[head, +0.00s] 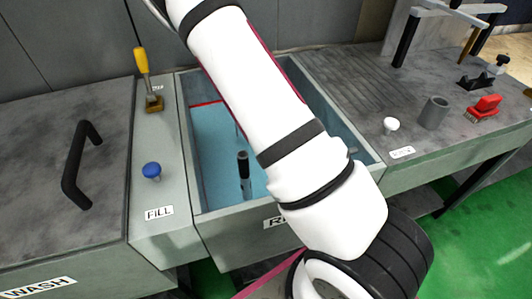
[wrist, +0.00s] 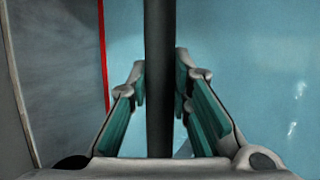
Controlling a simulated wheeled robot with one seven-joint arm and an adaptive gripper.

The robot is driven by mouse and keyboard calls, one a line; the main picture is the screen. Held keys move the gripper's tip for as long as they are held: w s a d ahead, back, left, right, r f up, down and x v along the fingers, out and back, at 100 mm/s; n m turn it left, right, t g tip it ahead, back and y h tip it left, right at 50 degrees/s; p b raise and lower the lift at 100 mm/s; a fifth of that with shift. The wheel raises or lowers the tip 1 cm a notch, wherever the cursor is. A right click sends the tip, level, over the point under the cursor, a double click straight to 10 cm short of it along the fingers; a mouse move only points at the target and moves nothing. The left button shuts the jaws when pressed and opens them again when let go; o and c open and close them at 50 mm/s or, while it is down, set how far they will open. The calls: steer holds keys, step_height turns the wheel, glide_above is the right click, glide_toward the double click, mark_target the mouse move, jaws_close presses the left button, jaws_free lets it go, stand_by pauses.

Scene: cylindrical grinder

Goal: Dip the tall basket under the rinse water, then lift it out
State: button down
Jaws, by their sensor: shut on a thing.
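The rinse tank (head: 322,113) holds pale blue water (head: 212,150), and a red line runs along its inner wall. In the wrist view the water (wrist: 250,60) fills most of the background. My gripper (wrist: 160,82) is shut on a dark upright bar (wrist: 159,40), which passes between its teal finger pads; I take it for the tall basket's handle. My arm hides the gripper in the head view. A short dark upright piece (head: 244,172) shows there against the water beside my arm; I cannot tell what it belongs to. The basket's body is not visible in either view.
Left of the tank are a blue knob (head: 151,170) by the FILL label and a yellow-handled lever (head: 142,65). The WASH lid (head: 35,150) has a black handle. A white knob (head: 390,125), grey cup (head: 434,112) and red brush (head: 486,106) stand on the right bench.

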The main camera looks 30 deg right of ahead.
steer(key=shift+r, duration=0.15)
steer(key=shift+r+p, duration=2.4)
steer(key=shift+r, duration=2.05)
step_height(320, 180, up, 30)
steer(key=p, duration=0.6)
steer(key=shift+p, duration=0.35)
stand_by(1.2)
